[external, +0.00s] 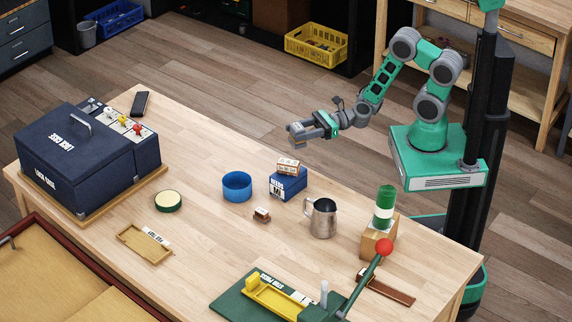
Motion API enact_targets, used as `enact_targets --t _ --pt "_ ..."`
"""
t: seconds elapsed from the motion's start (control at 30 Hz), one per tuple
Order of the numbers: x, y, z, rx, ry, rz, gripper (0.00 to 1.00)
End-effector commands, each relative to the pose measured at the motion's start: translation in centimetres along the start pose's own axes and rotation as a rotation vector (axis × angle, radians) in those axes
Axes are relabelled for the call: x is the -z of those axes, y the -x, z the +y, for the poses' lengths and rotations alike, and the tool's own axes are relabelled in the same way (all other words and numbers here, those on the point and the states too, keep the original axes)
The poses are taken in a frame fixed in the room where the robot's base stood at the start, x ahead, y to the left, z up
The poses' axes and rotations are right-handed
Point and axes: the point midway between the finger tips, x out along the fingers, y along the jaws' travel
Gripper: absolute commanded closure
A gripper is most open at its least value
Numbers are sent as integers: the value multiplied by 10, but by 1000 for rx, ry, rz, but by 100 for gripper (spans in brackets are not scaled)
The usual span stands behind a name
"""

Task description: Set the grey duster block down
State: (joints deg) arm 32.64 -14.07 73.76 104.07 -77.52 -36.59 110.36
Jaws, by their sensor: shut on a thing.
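My gripper (301,134) is at the end of the outstretched arm, in the upper middle of the external view. It is shut on a small block, grey with a tan part, that looks like the grey duster block (296,141). The block is held in the air, and the floor shows behind it beyond the table's far edge. The fingers hide part of the block. I cannot tell from this one view how high it is or whether it is over the table (215,150).
A blue box (288,185) with a small carton (288,167) on top stands nearest below. A blue ring-shaped tub (237,187), metal jug (322,218), green-and-white cylinder (384,207) and navy lock case (75,165) are also on the table.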

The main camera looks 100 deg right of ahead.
Motion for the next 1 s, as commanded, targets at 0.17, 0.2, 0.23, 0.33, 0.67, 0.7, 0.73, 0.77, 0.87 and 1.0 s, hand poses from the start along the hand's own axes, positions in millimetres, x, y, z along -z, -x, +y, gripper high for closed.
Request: enact_targets --t 0.17,0.2,0.23,0.33,0.67,0.7,0.73,0.77,0.87,1.0 --pt "-47 6 -6 19 8 -5 97" --pt "-57 5 -8 23 7 -5 97" --pt "-62 5 -10 26 6 -4 97" --pt "-66 6 -13 32 2 -1 97" --pt "-64 6 -13 32 -2 -1 97" --pt "-64 6 -14 32 -2 0 97" --pt "-64 6 -14 32 -2 0 97" --pt "-63 6 -14 32 -3 1 97" --pt "-66 6 -13 33 -2 0 97" --pt "-79 7 -8 29 -5 2 97"
